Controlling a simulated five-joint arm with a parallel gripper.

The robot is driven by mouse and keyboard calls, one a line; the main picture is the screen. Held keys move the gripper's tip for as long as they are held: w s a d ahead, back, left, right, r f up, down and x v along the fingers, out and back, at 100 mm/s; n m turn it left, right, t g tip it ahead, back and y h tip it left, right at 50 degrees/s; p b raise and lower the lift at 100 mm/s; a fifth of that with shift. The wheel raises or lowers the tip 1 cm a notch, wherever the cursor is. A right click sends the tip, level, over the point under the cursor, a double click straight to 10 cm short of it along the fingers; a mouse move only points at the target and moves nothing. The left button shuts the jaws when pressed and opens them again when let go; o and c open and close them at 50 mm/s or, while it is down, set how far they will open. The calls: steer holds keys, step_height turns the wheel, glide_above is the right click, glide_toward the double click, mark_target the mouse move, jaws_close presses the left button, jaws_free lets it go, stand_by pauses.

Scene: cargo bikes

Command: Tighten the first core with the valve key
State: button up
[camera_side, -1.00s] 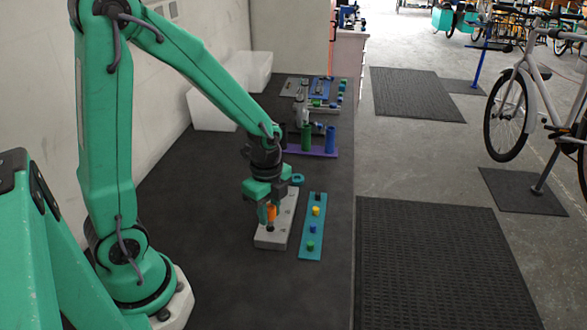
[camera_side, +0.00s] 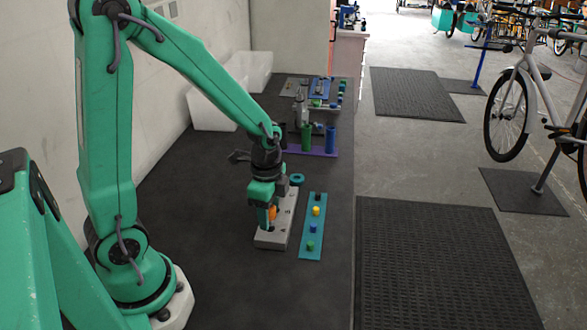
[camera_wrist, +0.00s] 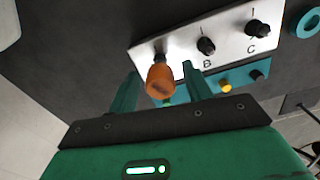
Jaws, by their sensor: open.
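The orange valve key (camera_side: 272,213) stands at the near end of the light grey block (camera_side: 270,239). In the wrist view the key (camera_wrist: 160,82) sits over the first position on the block (camera_wrist: 228,22), beside black cores marked B (camera_wrist: 206,46) and C (camera_wrist: 258,29). The first core itself is hidden under the key. My gripper (camera_side: 270,222) is lowered over the block. In the wrist view its open fingers (camera_wrist: 160,78) are on either side of the key, with gaps visible.
A teal strip (camera_side: 311,232) with several coloured caps lies right of the block. A teal ring (camera_side: 296,179) lies past its far end. A purple rack (camera_side: 322,153) with upright cylinders stands farther back. White bins (camera_side: 210,110) are by the wall. The dark bench left of the block is clear.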

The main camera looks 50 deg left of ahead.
steer(key=n, duration=0.3)
steer(key=shift+n, duration=2.3)
steer(key=shift+c, duration=0.2)
steer(key=c, duration=1)
steer(key=shift+c, duration=0.2)
